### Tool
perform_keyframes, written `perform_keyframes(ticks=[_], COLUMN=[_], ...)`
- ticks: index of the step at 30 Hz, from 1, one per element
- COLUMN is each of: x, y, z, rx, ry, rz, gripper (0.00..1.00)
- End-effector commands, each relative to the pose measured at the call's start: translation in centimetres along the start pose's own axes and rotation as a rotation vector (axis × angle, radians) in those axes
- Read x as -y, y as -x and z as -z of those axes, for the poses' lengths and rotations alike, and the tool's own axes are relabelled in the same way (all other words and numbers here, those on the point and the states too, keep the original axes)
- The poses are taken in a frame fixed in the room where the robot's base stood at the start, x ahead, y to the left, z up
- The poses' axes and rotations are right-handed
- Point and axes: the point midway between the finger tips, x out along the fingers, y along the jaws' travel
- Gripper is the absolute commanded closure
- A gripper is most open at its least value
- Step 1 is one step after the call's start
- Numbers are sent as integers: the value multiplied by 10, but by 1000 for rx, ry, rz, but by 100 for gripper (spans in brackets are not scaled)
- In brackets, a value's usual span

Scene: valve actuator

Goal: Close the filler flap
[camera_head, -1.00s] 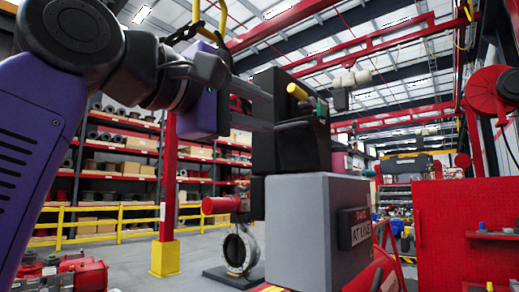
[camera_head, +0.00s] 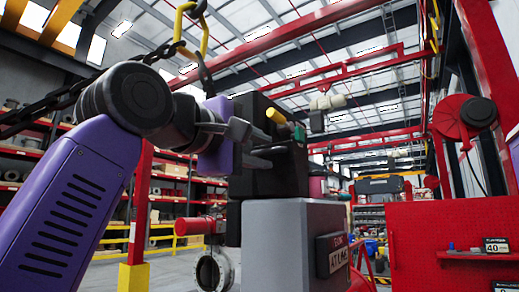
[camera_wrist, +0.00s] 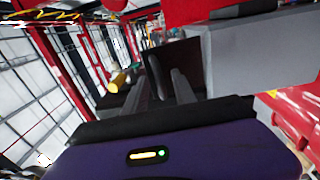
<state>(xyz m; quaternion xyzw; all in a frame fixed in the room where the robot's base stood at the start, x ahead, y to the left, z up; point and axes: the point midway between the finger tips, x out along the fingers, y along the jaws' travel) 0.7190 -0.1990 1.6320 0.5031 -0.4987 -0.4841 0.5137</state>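The valve actuator is a grey box (camera_head: 290,245) with a black housing (camera_head: 265,112) on top. In the wrist view the fingers (camera_wrist: 164,75) reach towards the black housing; contact cannot be told.
A chain with a yellow hook (camera_head: 190,30) hangs close above my arm. A red pegboard (camera_head: 440,235) stands at the right. Red shelving and a red post with a yellow base (camera_head: 133,275) stand behind at the left. A red hose reel (camera_head: 465,115) is upper right.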

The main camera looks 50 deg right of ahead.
Motion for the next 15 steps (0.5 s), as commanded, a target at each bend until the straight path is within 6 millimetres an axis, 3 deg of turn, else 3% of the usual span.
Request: perform_keyframes(ticks=[3, 8, 15], x=[0, 0, 0], y=[0, 0, 0], z=[0, 0, 0], rx=[0, 0, 0], ry=[0, 0, 1], rz=[0, 0, 1], gripper=[70, 100, 100])
